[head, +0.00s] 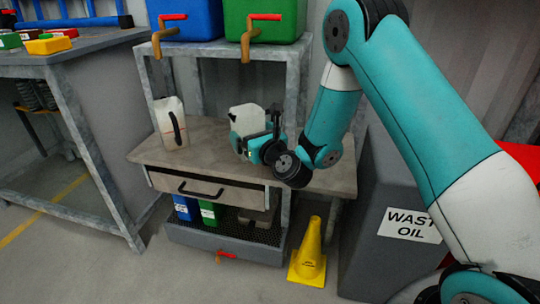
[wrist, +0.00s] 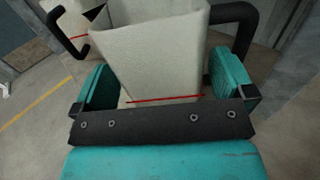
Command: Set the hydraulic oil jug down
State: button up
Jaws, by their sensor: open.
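A white jug (head: 245,118) stands on the grey-brown bench top, partly hidden behind my gripper. My gripper (head: 250,142) is open around it, low near the bench top. In the wrist view the white jug (wrist: 155,60) fills the space between the two teal fingers of my gripper (wrist: 160,90), with a red line across its face and a black handle at upper right. A second white jug (head: 170,122) with a black handle stands to the left on the same bench. I cannot read a label on either jug.
The bench (head: 210,160) has free room between the two jugs. Blue (head: 187,20) and green (head: 265,20) tanks with taps sit on the shelf above. A waste oil bin (head: 385,215) and a yellow cone (head: 308,255) stand right and below.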

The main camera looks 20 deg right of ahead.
jog(key=s+d+b, duration=0.2)
jog(key=s+b, duration=0.8)
jog(key=b, duration=0.1)
jog(key=s+a+n+g+y, duration=0.7)
jog(key=s+a+n+g, duration=0.4)
jog(key=n, duration=1.2)
jog(key=s+d+f+n+g+h, duration=0.1)
jog(key=s+n+g+h, duration=0.1)
jog(key=s+n, duration=0.6)
jog(key=s+d+f+n+g+h, duration=0.1)
jog(key=s+d+n+g+h, duration=0.1)
jog(key=s+n, duration=0.6)
jog(key=n+g+h, duration=0.1)
jog(key=n+g, duration=0.1)
jog(key=shift+d+g+h, duration=0.25)
jog(key=shift+g+h, duration=0.05)
jog(key=shift+g, duration=0.1)
